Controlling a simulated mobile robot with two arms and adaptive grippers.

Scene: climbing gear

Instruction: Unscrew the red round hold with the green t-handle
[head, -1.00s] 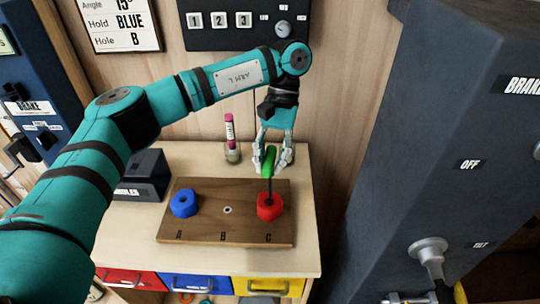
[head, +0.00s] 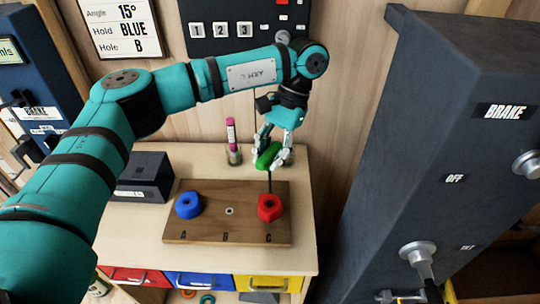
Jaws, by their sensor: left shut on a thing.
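The red round hold (head: 270,207) sits at hole C on the wooden board (head: 215,238), which lies on the light worktop. The green t-handle (head: 267,156) stands above it, its dark shaft reaching down to the hold's middle. Whether its tip is seated inside is too small to tell. My left gripper (head: 270,160) is shut on the green t-handle, its fingers around the grip from above. A blue hold (head: 188,205) sits at A, and hole B between them is bare. My right gripper is not in view.
A dark grey box (head: 145,177) stands left of the board. A small holder with a pink-topped stick (head: 232,140) stands behind it. A large dark brake panel (head: 450,150) rises on the right. A wall card (head: 121,25) reads 15°, BLUE, B.

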